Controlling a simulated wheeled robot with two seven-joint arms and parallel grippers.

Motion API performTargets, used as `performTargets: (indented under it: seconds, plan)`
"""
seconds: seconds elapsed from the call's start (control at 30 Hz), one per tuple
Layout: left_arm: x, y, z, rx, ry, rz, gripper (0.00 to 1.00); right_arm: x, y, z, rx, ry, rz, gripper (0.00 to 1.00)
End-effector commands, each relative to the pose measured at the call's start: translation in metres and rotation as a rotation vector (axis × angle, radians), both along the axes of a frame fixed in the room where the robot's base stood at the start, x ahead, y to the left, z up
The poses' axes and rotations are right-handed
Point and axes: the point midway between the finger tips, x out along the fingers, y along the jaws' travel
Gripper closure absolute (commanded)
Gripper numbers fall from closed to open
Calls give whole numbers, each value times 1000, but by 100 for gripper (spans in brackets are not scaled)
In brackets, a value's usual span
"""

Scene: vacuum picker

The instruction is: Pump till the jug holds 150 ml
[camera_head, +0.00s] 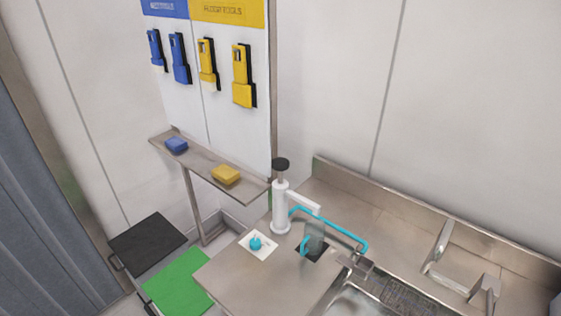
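A white hand pump (281,208) with a black knob (281,164) stands upright on the steel counter. The knob sits above the body on a short grey stem. A pale spout (304,202) points right from the pump. A clear jug (315,236) with a teal handle stands on a dark square mat (312,252), just below and right of the spout's end. The liquid level in the jug is too small to read. Neither of my grippers is in view, so nothing is seen touching the pump or jug.
A teal tube (345,239) runs behind the jug toward the sink (355,300). A small blue object (256,243) sits on a white card (264,250) left of the jug. Blue and yellow blocks lie on a wall shelf (200,168). The front counter (250,285) is clear.

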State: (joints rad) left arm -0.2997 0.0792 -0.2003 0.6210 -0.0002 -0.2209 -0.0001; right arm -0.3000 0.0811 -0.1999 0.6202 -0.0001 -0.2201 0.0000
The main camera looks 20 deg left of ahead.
Motion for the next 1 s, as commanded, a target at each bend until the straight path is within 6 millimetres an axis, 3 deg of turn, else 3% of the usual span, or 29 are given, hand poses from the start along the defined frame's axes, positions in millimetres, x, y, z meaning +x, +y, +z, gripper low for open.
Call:
performTargets:
  seconds: [0.03,0.1,1.0]
  plan:
    - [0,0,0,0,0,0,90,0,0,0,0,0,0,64]
    - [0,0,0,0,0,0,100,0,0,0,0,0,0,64]
    - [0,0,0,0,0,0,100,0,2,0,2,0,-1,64]
